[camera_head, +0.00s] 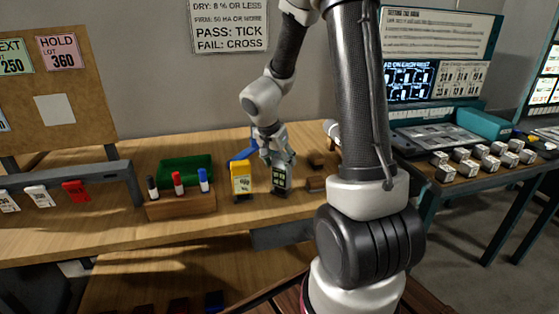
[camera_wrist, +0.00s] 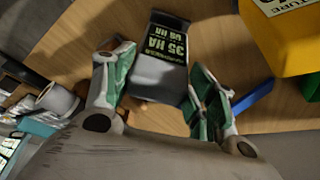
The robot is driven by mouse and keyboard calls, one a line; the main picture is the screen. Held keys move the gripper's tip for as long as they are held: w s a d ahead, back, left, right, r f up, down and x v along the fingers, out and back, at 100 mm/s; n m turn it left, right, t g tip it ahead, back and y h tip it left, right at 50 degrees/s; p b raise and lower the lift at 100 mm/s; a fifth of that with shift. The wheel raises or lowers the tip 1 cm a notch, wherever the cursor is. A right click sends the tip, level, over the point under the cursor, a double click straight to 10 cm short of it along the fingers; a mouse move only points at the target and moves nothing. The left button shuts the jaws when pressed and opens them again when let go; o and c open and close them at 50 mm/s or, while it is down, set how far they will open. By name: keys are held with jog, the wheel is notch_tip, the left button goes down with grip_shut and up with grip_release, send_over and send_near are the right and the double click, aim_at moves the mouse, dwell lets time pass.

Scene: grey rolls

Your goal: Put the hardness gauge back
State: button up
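The hardness gauge (camera_head: 281,178) is a grey unit with a dark display, upright just right of a yellow meter (camera_head: 241,177) on the wooden bench. In the wrist view, the gauge (camera_wrist: 158,72) lies between my green-padded fingers, its display reading upside down with "HA" figures. My gripper (camera_head: 278,156) comes down over the gauge's upper part from above.
A wooden pen block (camera_head: 181,205) with several markers and a green tray (camera_head: 185,168) stand to the left. A blue item (camera_head: 244,151) lies behind the yellow meter. Small brown blocks (camera_head: 316,184) sit close on the right. Bare bench (camera_head: 120,236) lies at front left.

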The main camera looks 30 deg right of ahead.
jog(key=o, duration=0.3)
jog(key=shift+o, duration=0.2)
